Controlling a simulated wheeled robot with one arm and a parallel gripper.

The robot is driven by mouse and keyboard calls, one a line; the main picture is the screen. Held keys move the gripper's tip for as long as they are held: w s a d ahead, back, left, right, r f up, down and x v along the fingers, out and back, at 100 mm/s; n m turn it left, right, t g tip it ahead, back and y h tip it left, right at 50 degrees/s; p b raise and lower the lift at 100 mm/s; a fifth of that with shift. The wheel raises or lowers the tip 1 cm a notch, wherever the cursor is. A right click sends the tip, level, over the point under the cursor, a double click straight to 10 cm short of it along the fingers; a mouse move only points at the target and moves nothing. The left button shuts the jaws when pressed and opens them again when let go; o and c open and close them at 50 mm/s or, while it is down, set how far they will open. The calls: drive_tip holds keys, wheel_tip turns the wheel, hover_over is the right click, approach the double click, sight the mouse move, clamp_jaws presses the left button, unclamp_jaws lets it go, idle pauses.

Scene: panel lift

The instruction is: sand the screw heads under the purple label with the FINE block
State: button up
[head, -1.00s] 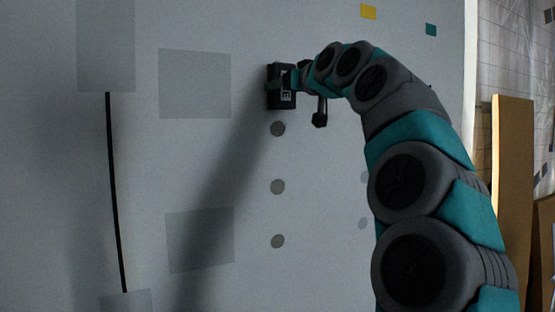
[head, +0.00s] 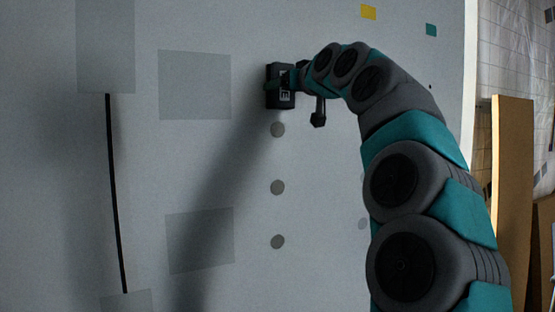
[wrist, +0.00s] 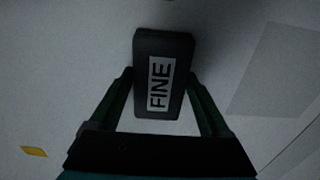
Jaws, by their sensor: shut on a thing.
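My gripper (head: 288,84) is shut on a black block with a white "FINE" label (wrist: 161,84). In the head view the block (head: 273,87) is at the pale panel, just above the top of a column of grey screw heads: an upper one (head: 278,130), a middle one (head: 278,187) and a lower one (head: 278,242). I cannot tell whether the block touches the panel or covers another screw head. A yellow label (head: 368,12) and a teal label (head: 431,30) show at the top right. No purple label is visible in either view.
Another screw head (head: 363,223) shows partly beside my arm, which hides much of the panel's right side. Grey patches (head: 195,85) and a black line (head: 112,190) mark the panel's left. A brown board (head: 513,180) stands beyond the panel's right edge.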

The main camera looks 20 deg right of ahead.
sight(285, 101)
wheel_tip(285, 101, up, 5)
drive_tip(key=p, duration=0.3)
drive_tip(key=shift+s+p, duration=0.1)
drive_tip(key=shift+p, duration=0.25)
wheel_tip(285, 101, down, 8)
drive_tip(key=b, duration=0.6)
drive_tip(key=shift+f+b, duration=0.25)
drive_tip(key=shift+b, duration=0.15)
drive_tip(key=shift+r, duration=0.1)
drive_tip(key=s+b, duration=0.2)
drive_tip(key=s, duration=0.4)
drive_tip(key=shift+s, duration=0.4)
drive_tip(key=shift+r, duration=0.1)
